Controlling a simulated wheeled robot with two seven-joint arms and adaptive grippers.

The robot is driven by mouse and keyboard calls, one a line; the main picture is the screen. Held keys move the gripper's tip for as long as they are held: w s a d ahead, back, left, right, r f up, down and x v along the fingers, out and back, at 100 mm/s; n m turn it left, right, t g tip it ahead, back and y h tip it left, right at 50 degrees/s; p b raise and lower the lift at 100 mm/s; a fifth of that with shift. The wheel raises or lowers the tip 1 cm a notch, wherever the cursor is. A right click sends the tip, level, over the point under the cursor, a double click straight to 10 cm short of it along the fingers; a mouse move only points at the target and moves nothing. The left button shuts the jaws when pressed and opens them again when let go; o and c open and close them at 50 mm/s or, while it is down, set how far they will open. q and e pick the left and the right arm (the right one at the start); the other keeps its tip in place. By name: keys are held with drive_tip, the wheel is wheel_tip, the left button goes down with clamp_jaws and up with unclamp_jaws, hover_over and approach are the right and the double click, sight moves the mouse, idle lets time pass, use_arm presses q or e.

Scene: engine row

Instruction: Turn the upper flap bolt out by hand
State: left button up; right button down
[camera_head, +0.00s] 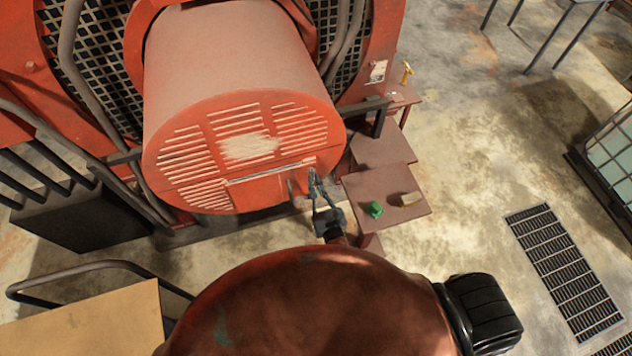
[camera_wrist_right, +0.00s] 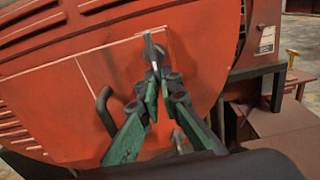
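The upper flap bolt (camera_wrist_right: 149,45) is a small grey piece near the upper right corner of the flap on the red engine end cover (camera_head: 175,185). My right gripper (camera_head: 312,175) reaches up to the right part of this cover. In the right wrist view its green and dark fingers (camera_wrist_right: 158,78) converge at the bolt and appear shut on it; the tips hide part of it. A bent flap handle (camera_wrist_right: 105,110) is left of the fingers. A small light grey piece (camera_wrist_right: 178,140), perhaps another bolt, shows between the fingers lower down. My left gripper is not in view.
A brown stepped stand (camera_head: 355,190) right of the cover holds a green object (camera_head: 375,209) and a tan block (camera_head: 405,199). A yellow tool (camera_head: 406,72) stands farther back. A wooden-topped cart (camera_head: 90,325) is lower left.

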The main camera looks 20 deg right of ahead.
drive_tip(key=shift+w+r, duration=0.15)
drive_tip(key=shift+r, duration=0.05)
drive_tip(key=c, duration=2.2)
unclamp_jaws()
drive_tip(key=shift+w+f, duration=0.15)
drive_tip(key=shift+f, duration=0.1)
drive_tip(key=shift+o, duration=0.2)
drive_tip(key=s, duration=1.2)
drive_tip(key=shift+s+d, duration=0.2)
drive_tip(key=shift+d, duration=0.05)
